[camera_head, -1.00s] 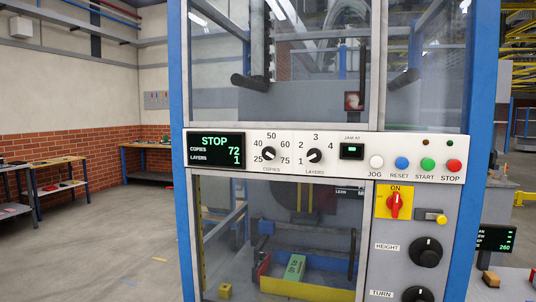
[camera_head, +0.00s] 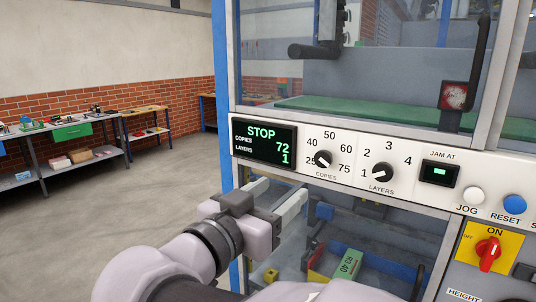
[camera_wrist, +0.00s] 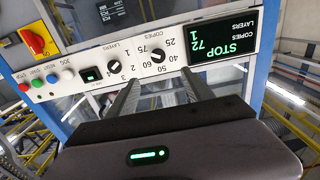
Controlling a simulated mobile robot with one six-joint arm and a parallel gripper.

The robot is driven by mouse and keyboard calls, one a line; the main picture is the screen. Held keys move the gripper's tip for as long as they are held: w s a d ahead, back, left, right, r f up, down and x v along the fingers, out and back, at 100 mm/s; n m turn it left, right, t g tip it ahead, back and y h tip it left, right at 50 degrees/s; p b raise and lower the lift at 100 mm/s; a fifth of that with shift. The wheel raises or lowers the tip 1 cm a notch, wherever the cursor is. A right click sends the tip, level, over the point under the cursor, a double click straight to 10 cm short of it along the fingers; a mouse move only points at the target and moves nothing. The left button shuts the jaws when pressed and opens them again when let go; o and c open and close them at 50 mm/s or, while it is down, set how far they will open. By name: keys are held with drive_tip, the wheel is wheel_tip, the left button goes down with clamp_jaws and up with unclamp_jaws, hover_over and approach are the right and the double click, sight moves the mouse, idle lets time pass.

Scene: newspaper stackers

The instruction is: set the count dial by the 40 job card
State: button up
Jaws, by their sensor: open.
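The copies dial (camera_head: 323,159) is a black knob on the white panel, with marks 25, 40, 50, 60 and 75 around it. My gripper (camera_head: 278,197) is open and empty, below and left of the dial. In the wrist view, the dial (camera_wrist: 158,57) is beyond my open fingertips (camera_wrist: 161,76), apart from them.
The display (camera_head: 264,142) reads STOP, copies 72, layers 1. The layers dial (camera_head: 382,173) and the JAM AT window (camera_head: 440,172) are to the right. A red rotary switch (camera_head: 488,252) is at the lower right. Benches (camera_head: 70,135) stand at the left; the floor between is clear.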

sight(322, 161)
drive_tip(key=b+x, duration=0.1)
drive_tip(key=x, duration=1.5)
drive_tip(key=shift+w+d+f, duration=0.1)
drive_tip(key=shift+w+d, duration=0.05)
drive_tip(key=shift+d, duration=0.25)
clamp_jaws()
